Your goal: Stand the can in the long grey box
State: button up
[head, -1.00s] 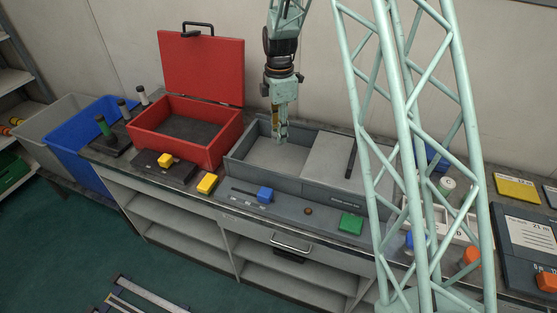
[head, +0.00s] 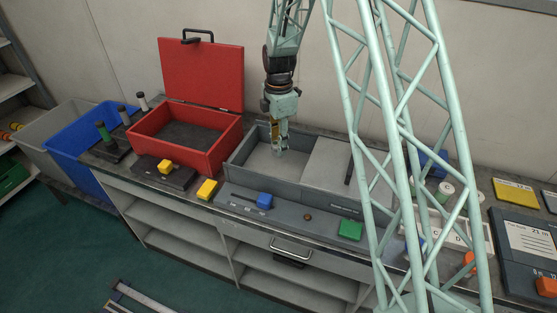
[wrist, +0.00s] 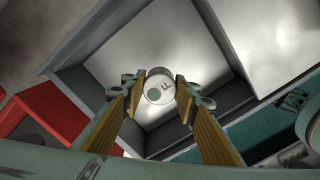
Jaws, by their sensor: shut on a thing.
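The long grey box (head: 327,194) stands on the bench, its left part open and a flat grey cover over its right part. My gripper (head: 279,146) points down over the open part, with its tips low, near or below rim height. In the wrist view the can (wrist: 158,87) shows its pale round end with a green dot and dark marks. It sits between the two fingertips, which are shut on it. The box's pale floor (wrist: 120,45) lies behind it. I cannot tell whether the can touches the floor. In the head view the can is too small to make out clearly.
An open red case (head: 205,152) stands left of the box. Blue (head: 78,137) and grey bins stand at far left. My lattice column covers part of the right side.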

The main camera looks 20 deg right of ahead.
jog(key=shift+f, duration=1.7)
jog(key=shift+f, duration=1.9)
jog(key=shift+f, duration=0.15)
jog(key=o, duration=0.8)
jog(key=shift+o, duration=0.4)
jog(key=shift+r, duration=6.15)
